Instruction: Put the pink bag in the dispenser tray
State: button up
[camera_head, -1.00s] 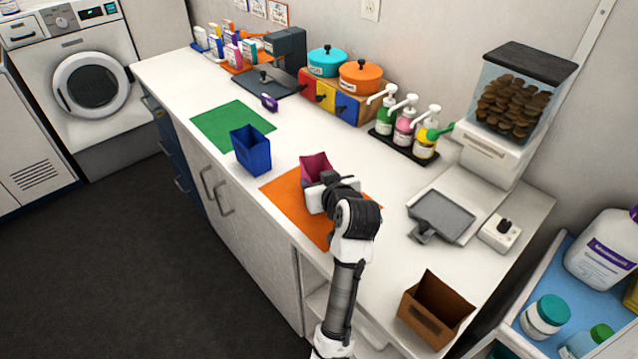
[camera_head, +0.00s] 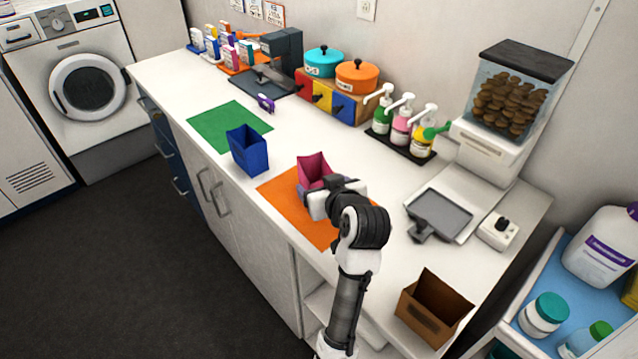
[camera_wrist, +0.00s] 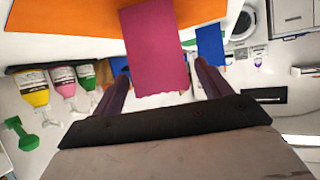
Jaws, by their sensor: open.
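The pink bag (camera_head: 313,168) stands upright with its top open on the orange mat (camera_head: 287,208). My gripper (camera_head: 312,190) is at the bag's near side, low over the mat. In the wrist view the pink bag (camera_wrist: 155,50) lies between the two spread fingers of my gripper (camera_wrist: 163,82). The fingers are open, with a visible gap on the bag's right side; contact on the left is unclear. The grey dispenser tray (camera_head: 443,212) sits empty on the counter below the kibble dispenser (camera_head: 505,105), right of my gripper.
A blue bag (camera_head: 248,152) stands left, by a green mat (camera_head: 212,130). A brown bag (camera_head: 432,310) stands at the near right. Pump bottles (camera_head: 400,130) line the back. A small white switch box (camera_head: 498,229) is right of the tray. Counter between orange mat and tray is clear.

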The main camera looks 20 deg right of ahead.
jog(key=v, duration=0.8)
